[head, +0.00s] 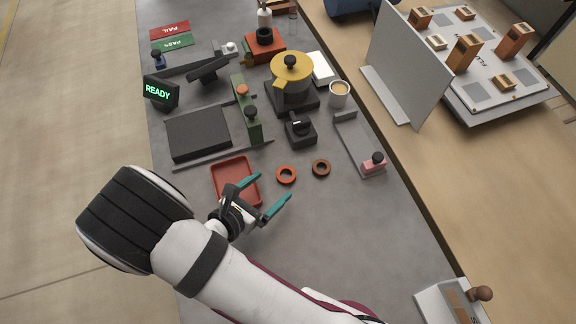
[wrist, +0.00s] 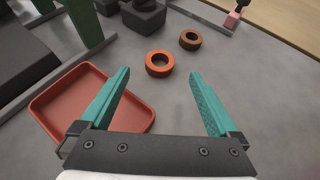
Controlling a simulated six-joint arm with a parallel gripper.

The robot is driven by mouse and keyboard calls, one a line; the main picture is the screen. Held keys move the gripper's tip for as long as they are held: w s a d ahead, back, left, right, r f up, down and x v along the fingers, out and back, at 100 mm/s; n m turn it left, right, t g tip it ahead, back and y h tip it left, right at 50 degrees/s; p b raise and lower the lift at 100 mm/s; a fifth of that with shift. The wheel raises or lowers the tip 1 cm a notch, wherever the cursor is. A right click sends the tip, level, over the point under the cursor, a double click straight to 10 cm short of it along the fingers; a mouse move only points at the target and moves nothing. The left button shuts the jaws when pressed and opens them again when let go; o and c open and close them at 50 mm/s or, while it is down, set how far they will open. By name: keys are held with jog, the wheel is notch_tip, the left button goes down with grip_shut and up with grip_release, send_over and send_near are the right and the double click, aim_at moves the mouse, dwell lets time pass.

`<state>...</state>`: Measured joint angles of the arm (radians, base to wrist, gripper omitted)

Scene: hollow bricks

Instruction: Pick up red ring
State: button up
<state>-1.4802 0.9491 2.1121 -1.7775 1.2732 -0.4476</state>
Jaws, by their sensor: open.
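A red-orange ring (head: 286,175) lies flat on the grey table, just right of the red tray (head: 216,181). In the wrist view the red ring (wrist: 149,64) lies ahead of my fingertips, between their lines, with its hole facing up. A darker brown ring (head: 321,168) lies a little to its right; it also shows in the wrist view (wrist: 190,34). My gripper (head: 270,197) has teal fingers spread wide with nothing between them. In the wrist view my gripper (wrist: 160,75) is open, its left finger over the tray. The ring is apart from both fingers.
A black knob block (head: 300,130) stands behind the rings. A grey bracket with a pink block (head: 373,165) is to the right. The table in front of the rings is clear.

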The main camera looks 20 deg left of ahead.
aim_at(290, 171)
jog(key=x, duration=0.6)
jog(key=shift+w+f, duration=0.1)
jog(key=shift+w, duration=0.15)
jog(key=c, duration=1.4)
